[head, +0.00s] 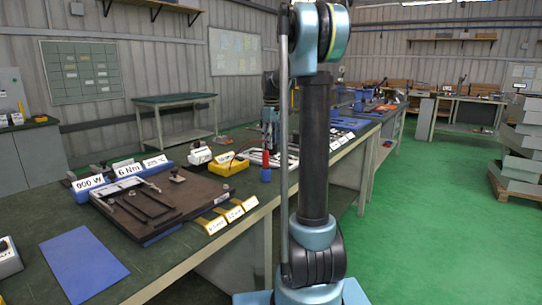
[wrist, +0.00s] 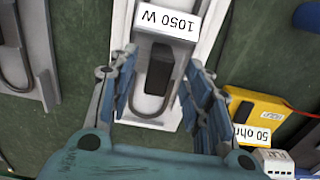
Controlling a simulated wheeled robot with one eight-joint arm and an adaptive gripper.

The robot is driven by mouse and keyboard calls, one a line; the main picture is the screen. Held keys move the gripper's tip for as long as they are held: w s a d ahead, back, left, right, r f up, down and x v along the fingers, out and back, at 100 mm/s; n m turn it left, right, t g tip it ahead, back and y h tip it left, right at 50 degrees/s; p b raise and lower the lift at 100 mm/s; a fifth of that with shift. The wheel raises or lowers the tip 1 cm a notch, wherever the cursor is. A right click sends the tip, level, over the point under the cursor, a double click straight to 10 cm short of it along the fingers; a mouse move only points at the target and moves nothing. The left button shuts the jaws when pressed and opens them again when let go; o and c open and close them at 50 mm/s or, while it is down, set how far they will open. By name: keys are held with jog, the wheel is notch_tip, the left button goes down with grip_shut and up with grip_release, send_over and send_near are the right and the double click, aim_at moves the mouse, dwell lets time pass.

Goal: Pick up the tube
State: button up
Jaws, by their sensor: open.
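No thing is plainly marked as the tube. In the wrist view, a thin grey bent tube (wrist: 136,105) runs in a U around a dark block (wrist: 160,72) in a white tray, under a "1050 W" label (wrist: 168,20). My gripper (wrist: 153,75) is open, its blue fingers on either side of the dark block and tube. Nothing is held; the height above the tray is hard to tell. A second grey bent tube (wrist: 38,80) lies in the tray at the left. In the head view, my gripper (head: 270,138) points down over the bench, partly behind my arm.
A yellow meter (wrist: 258,115) marked "50 ohm" with a red lead lies right of the gripper; it also shows in the head view (head: 228,167). A blue item (wrist: 308,17) is at the top right. A dark board (head: 150,205) and blue mat (head: 75,265) lie on the bench.

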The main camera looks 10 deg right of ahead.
jog(key=shift+w+a+f, duration=0.1)
jog(key=shift+w+f, duration=0.05)
jog(key=shift+f, duration=0.95)
jog(key=shift+w+f, duration=0.1)
jog(key=shift+f, duration=0.95)
grip_shut()
